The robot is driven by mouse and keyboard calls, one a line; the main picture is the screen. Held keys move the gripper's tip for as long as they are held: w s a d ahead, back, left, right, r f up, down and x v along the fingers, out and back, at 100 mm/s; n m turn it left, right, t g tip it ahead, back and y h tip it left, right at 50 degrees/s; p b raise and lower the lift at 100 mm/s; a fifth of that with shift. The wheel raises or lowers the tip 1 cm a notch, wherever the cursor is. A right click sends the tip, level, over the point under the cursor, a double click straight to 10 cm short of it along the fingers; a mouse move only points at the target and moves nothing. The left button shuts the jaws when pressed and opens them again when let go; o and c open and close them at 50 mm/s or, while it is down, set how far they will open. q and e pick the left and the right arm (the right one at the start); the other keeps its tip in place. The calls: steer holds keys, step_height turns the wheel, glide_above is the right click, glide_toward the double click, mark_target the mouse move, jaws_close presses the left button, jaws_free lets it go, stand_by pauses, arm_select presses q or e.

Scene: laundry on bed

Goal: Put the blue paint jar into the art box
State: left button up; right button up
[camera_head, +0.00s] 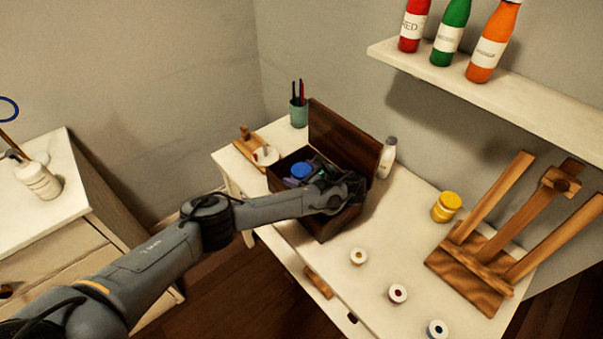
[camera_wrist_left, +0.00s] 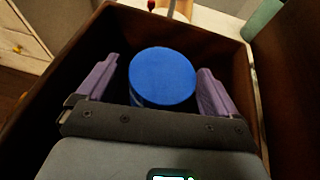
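The blue paint jar (camera_head: 301,169) is inside the dark wooden art box (camera_head: 318,226), whose lid stands open at the back. My left gripper (camera_head: 304,173) reaches into the box from above. In the left wrist view, the jar's round blue lid (camera_wrist_left: 162,77) lies between the two purple fingers of my left gripper (camera_wrist_left: 158,85). The fingers are spread, with a visible gap beside the jar on the left; the right finger is very close to it. The jar's lower part and the box floor beneath it are mostly hidden. My right gripper is not in view.
A white bottle (camera_head: 387,157) stands right of the box lid, and a pencil cup (camera_head: 299,112) behind it. A yellow jar (camera_head: 446,207), small paint pots (camera_head: 397,293) and a wooden easel (camera_head: 480,262) stand to the right. A shelf (camera_head: 480,90) with bottles hangs above.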

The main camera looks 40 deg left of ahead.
arm_select(q)
steer(key=shift+r, duration=0.1)
steer(key=shift+d+r, duration=0.15)
steer(key=shift+d, duration=0.1)
steer(key=p+v, duration=0.2)
steer(key=v, duration=0.4)
steer(key=shift+a+r, duration=0.1)
steer(key=shift+d+p, duration=0.4)
steer(key=shift+d, duration=0.2)
